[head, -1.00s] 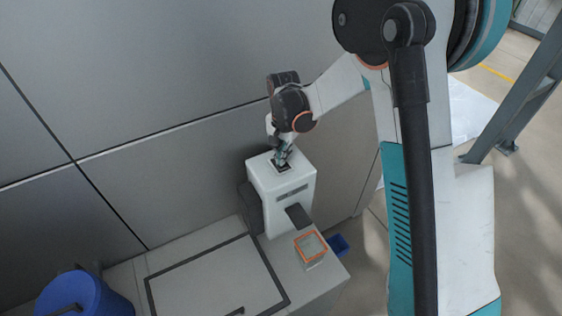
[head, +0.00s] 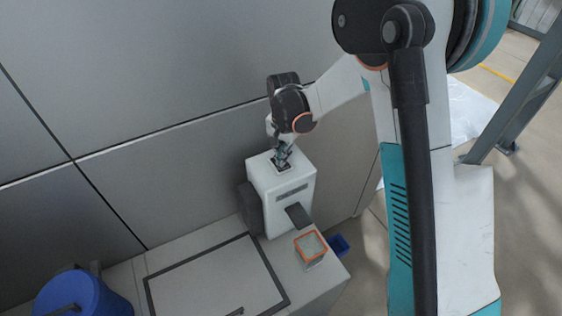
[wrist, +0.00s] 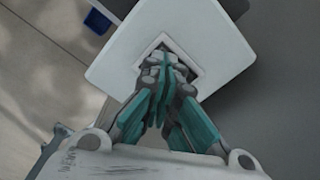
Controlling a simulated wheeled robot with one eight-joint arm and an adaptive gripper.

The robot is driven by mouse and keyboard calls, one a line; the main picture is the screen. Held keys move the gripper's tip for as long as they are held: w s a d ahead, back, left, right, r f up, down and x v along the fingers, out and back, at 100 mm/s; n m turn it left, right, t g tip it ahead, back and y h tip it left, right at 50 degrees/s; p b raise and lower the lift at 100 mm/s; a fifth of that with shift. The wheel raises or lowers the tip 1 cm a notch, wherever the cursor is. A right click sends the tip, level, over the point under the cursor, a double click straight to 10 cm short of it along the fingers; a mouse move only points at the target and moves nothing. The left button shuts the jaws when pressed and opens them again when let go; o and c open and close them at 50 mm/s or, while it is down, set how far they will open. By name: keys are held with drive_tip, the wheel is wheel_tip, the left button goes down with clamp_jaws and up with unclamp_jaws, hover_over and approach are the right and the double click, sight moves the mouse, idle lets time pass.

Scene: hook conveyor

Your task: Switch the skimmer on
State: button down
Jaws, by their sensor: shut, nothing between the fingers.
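The skimmer (head: 283,205) is a white box-shaped unit with a dark spout on its front and a dark part at its left side. It stands upright on the bench against the grey wall.
An orange-rimmed clear container (head: 310,246) stands under the spout. A blue bin (head: 339,245) sits beyond the bench's right side. A blue bucket (head: 82,294) is at the lower left. The bench has a dark-framed panel (head: 217,280).

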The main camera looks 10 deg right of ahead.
drive_tip(key=shift+f+b, duration=0.65)
drive_tip(key=shift+f, duration=0.15)
drive_tip(key=shift+r, duration=0.15)
drive_tip(key=shift+r+p, duration=1.5)
drive_tip(key=shift+r, duration=1.9)
drive_tip(key=shift+s+d+r+b, duration=0.1)
drive_tip(key=shift+s+d+b, duration=0.2)
drive_tip(key=shift+b, duration=0.45)
drive_tip(key=s+d+f+n+t+b, duration=0.25)
drive_tip(key=s+d+b, duration=0.25)
drive_tip(key=s+b, duration=0.45)
drive_tip(key=s+d+f+n+t+b, duration=0.1)
drive_tip(key=s+d+n+t+b, duration=0.3)
drive_tip(key=s+b, duration=0.55)
drive_tip(key=s+d+f+b, duration=0.3)
drive_tip(key=s+f+b, duration=0.3)
drive_tip(key=f+b, duration=0.1)
drive_tip(key=shift+s+n+t, duration=0.25)
drive_tip(key=shift+n+t, duration=0.1)
drive_tip(key=shift+n, duration=0.1)
